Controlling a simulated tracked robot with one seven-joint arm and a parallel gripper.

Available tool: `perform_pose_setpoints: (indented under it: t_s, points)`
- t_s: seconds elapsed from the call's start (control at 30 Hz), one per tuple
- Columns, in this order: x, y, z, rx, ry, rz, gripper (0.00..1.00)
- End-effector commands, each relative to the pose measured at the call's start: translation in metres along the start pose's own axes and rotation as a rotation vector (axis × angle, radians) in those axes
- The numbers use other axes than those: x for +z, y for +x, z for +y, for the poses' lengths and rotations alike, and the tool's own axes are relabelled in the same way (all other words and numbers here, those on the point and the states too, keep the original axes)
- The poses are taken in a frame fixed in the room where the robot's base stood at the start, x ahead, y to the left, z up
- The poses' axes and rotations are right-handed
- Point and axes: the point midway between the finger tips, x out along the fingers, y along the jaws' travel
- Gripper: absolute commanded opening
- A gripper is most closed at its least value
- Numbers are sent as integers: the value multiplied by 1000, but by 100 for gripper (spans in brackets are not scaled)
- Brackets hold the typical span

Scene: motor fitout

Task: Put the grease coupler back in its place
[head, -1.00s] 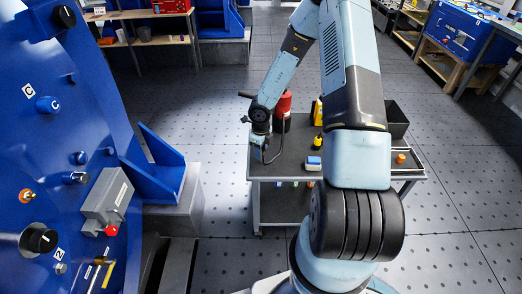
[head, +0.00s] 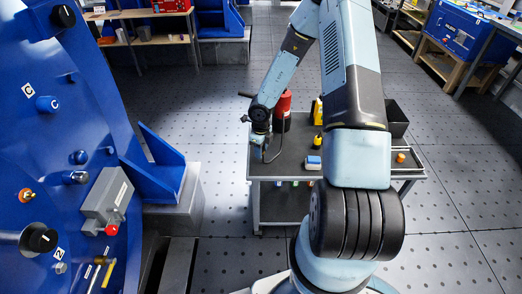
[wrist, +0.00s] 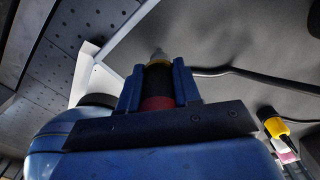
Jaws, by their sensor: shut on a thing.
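My gripper (head: 262,146) is over the left end of the dark-topped cart (head: 290,166). In the wrist view its blue fingers (wrist: 157,78) are shut around the grease coupler (wrist: 158,80). The coupler has a dark body, a yellowish collar and a pale metal tip that sticks out past the fingers; a red band shows low between them. A red cylinder (head: 283,104) stands on the cart just behind my gripper, with a thin dark hose (head: 283,142) curving down beside it. The hose also seems to show in the wrist view (wrist: 230,72). The coupler's place is not clear.
The cart carries a yellow-and-black bottle (head: 318,143), a blue-and-white block (head: 313,163), an orange-topped piece (head: 400,158) and a dark bin (head: 397,121). A blue panel (head: 55,150) with knobs and a grey box (head: 106,197) stands at the left. Open floor lies between.

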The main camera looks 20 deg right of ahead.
Motion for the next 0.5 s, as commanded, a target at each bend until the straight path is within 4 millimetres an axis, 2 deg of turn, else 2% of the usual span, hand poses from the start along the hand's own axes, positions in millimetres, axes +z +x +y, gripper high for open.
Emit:
perform_pose_setpoints:
  t_s: [0.5]
  points:
    - [0,4,0,0,-1,0,0]
